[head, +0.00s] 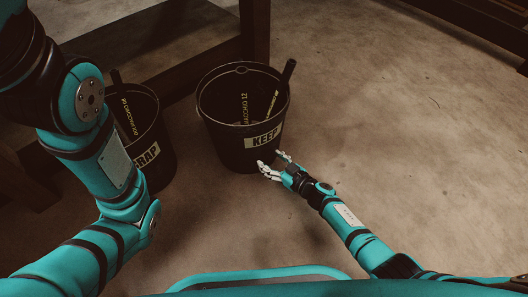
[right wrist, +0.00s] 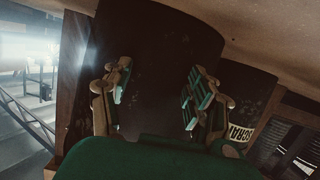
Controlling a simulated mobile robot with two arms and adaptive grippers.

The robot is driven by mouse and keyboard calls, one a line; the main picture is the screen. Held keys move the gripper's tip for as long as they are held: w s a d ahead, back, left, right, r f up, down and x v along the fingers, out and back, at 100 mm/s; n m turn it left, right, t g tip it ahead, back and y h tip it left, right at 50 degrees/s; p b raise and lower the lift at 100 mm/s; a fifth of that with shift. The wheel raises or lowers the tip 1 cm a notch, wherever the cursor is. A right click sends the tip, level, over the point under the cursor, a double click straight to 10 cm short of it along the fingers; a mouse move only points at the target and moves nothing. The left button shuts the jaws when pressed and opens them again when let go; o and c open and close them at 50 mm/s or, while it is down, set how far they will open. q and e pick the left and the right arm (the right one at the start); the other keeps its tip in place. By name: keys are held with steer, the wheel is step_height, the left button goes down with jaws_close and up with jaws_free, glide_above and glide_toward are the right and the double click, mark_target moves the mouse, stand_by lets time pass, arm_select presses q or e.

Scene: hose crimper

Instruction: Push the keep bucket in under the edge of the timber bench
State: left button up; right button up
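My right gripper (head: 271,159) is low at the bucket's near side, just below the label. Its fingers are spread and empty. In the right wrist view my right gripper (right wrist: 158,78) faces the dark bucket wall (right wrist: 155,50), which fills the space between and beyond the fingers. I cannot tell whether they touch. My left arm shows, but its gripper is out of view.
The black scrap bucket (head: 160,160) stands left of the keep bucket, partly hidden by my left arm. A low timber rail (head: 190,72) runs behind the buckets. The concrete floor (head: 400,130) to the right is clear. Dark timber (head: 485,22) crosses the top right.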

mark_target(262, 160)
steer(key=shift+w+a+b, duration=0.25)
steer(key=shift+w+a, duration=0.35)
steer(key=shift+a, duration=0.35)
steer(key=shift+w+a+b, duration=0.3)
steer(key=shift+w+a, duration=0.3)
steer(key=shift+a, duration=0.4)
steer(key=shift+w+a+b, duration=0.25)
steer(key=shift+w+a, duration=0.35)
steer(key=shift+a, duration=0.35)
steer(key=shift+w+a+r+b, duration=0.1)
steer(key=shift+w+a+b, duration=0.35)
steer(key=shift+w+a, duration=0.45)
steer(key=shift+w+d, duration=0.1)
steer(key=shift+d, duration=0.1)
steer(key=shift+s+d+p, duration=0.15)
steer(key=shift+s+p, duration=0.1)
steer(key=shift+p, duration=0.1)
steer(key=s+d+p, duration=0.2)
steer(key=s, duration=0.1)
steer(key=shift+s+d, duration=0.25)
steer(key=shift+d, duration=0.05)
steer(key=shift+s+d+p, duration=0.35)
steer(key=shift+s+p, duration=0.05)
steer(key=shift+p, duration=0.05)
steer(key=shift+d, duration=0.1)
